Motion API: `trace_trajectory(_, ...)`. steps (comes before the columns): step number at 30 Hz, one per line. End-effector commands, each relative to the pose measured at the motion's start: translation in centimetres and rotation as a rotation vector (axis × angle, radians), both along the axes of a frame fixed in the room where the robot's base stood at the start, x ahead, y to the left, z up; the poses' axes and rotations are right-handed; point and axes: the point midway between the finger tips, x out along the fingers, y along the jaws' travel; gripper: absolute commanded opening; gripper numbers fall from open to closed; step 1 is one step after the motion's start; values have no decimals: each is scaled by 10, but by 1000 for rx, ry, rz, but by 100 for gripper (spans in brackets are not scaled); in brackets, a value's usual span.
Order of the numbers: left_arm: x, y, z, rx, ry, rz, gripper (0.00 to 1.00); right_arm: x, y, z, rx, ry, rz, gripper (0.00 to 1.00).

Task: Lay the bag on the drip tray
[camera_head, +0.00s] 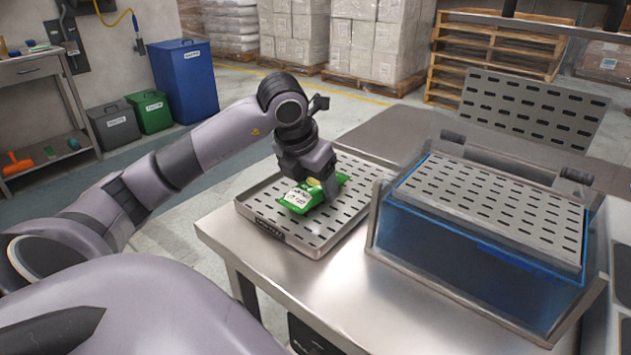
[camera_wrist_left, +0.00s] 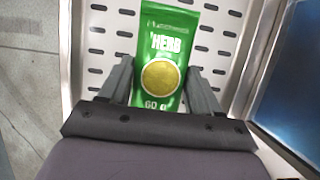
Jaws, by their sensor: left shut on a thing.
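A green bag (camera_head: 302,198) with a white label is at the drip tray, a perforated metal tray (camera_head: 348,228) with a raised rim on the steel table. My left gripper (camera_head: 326,186) is over the tray and shut on the bag. In the left wrist view the bag (camera_wrist_left: 172,30) shows a yellow round patch and lies between the two fingers (camera_wrist_left: 160,75), with slotted metal behind it. The bag looks roughly flat and low over the tray; I cannot tell whether it touches the slotted surface. Its lower end is partly hidden by the gripper. My right gripper is not in view.
A blue-walled tank (camera_head: 465,255) with a slotted top (camera_head: 490,205) and raised slotted lid (camera_head: 533,108) stands right of the tray. The steel table's front (camera_head: 310,290) is bare. Bins (camera_head: 184,80), a workbench, pallets and stacked boxes stand behind.

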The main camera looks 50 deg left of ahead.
Motion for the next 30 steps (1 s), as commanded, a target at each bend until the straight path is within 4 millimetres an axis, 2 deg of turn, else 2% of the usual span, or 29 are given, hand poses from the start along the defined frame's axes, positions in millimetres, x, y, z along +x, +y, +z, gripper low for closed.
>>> trace_trajectory(3, 0, 0, -4, 0, 0, 0, 33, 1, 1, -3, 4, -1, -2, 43)
trace_trajectory(4, 0, 0, -4, 0, 0, 0, 66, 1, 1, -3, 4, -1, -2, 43)
trace_trajectory(6, 0, 0, -3, 0, 0, 0, 88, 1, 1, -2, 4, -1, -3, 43)
trace_trajectory(15, 0, 0, -2, 0, 1, 0, 88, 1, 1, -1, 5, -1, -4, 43)
trace_trajectory(19, -1, 0, 6, 1, -2, 0, 88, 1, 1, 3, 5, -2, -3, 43)
trace_trajectory(23, -10, -1, 28, 4, -4, -1, 88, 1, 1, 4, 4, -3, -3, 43)
trace_trajectory(30, -30, -4, 78, 2, -5, -1, 88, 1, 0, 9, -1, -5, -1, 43)
